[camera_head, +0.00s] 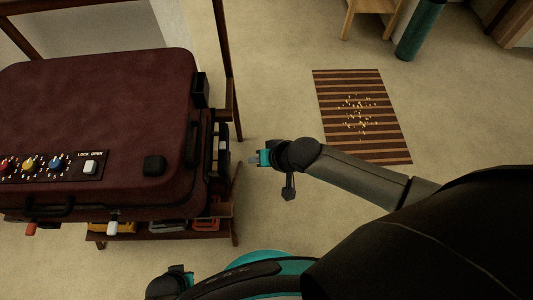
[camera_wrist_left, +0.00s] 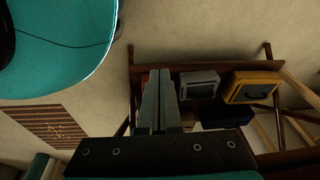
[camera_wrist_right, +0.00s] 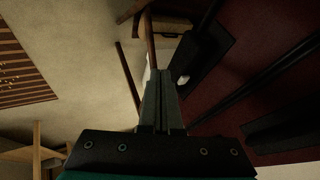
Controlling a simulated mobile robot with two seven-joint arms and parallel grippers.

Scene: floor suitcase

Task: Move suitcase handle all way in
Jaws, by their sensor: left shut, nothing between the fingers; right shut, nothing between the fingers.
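The dark red suitcase (camera_head: 100,100) lies flat on a wooden stand at the left of the head view. It has a black carry handle (camera_head: 60,209) on its near side. Dark fittings (camera_head: 220,145) show along its right side; I cannot tell there how far a pull handle sticks out. The right wrist view shows dark bars (camera_wrist_right: 265,80) along the red suitcase side. My right gripper (camera_head: 253,160) is shut and empty, just right of that side and apart from it. My left gripper (camera_wrist_left: 159,76) is shut and empty, low in front of the stand.
The wooden stand (camera_head: 236,228) has a lower shelf holding several items, including a yellow case (camera_wrist_left: 250,88). A striped mat (camera_head: 362,115) lies on the floor to the right. A teal cylinder (camera_head: 421,30) and wooden furniture (camera_head: 370,6) stand behind. Floor between stand and mat is clear.

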